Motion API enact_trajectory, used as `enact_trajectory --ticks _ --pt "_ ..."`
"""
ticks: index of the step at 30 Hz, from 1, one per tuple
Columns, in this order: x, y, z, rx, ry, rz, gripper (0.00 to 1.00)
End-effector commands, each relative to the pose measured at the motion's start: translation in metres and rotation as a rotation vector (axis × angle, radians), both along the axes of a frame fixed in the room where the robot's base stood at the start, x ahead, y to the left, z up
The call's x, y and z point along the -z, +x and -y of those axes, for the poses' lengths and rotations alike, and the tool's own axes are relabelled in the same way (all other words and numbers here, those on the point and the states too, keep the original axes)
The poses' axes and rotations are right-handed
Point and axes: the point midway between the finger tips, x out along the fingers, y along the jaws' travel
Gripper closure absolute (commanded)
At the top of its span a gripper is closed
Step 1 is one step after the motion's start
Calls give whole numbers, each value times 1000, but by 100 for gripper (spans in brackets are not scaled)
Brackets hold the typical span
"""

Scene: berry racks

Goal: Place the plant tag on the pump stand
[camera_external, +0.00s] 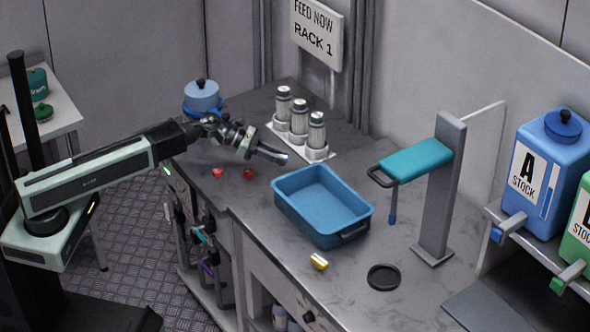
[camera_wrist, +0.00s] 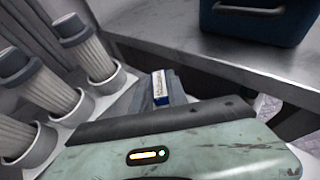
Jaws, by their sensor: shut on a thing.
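My gripper (camera_external: 280,157) is above the worktop, beside the white holder and left of the blue tub. In the wrist view my gripper (camera_wrist: 165,92) is shut on a small white and blue piece (camera_wrist: 160,86), which looks like the plant tag. It is too small to make out clearly in the external view. A grey post (camera_external: 441,190) with a teal head (camera_external: 416,157) stands at the right of the worktop; it may be the pump stand, but no label shows this.
A blue tub (camera_external: 322,205) lies between my gripper and the grey post. A white holder (camera_external: 318,153) carries three ribbed cylinders. Two red berries (camera_external: 249,174), a yellow piece (camera_external: 319,261) and a black disc (camera_external: 384,277) lie on the worktop. Blue (camera_external: 548,175) and green tanks stand right.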

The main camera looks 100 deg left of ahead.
Motion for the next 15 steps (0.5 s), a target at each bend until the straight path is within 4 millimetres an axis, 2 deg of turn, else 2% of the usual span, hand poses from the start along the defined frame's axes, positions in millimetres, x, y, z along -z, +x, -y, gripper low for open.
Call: enact_trajectory --ticks 1,5,15 --pt "16 0 0 0 0 0 100" --pt "37 0 0 0 0 0 100" --pt "35 0 0 0 0 0 100"
